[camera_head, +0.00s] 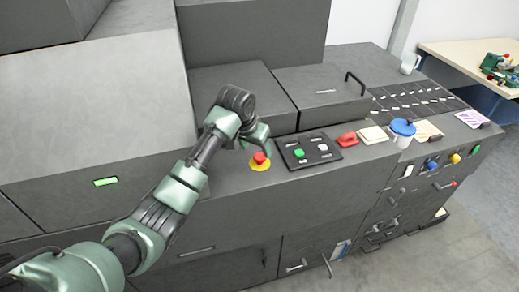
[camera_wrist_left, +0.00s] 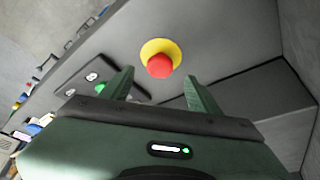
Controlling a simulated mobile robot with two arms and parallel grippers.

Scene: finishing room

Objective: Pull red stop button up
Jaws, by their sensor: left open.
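The red stop button (camera_head: 259,158) stands on a round yellow base (camera_head: 259,166) on the machine's grey top, left of the black control panel. In the left wrist view the red button (camera_wrist_left: 160,66) and its yellow ring (camera_wrist_left: 166,46) lie just beyond the fingertips. My left gripper (camera_head: 262,143) is close by the button in the head view, its fingers partly hidden by the wrist. In the left wrist view my left gripper (camera_wrist_left: 159,80) is open, with its two green fingers apart and nothing held between them. My right gripper is in neither view.
The control panel (camera_head: 308,149) with a green button (camera_head: 299,153) sits just right of the stop button. Further right are a red object (camera_head: 347,139), a cream block (camera_head: 373,134) and a blue-lidded container (camera_head: 402,130). A handled lid (camera_head: 322,95) rises behind.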

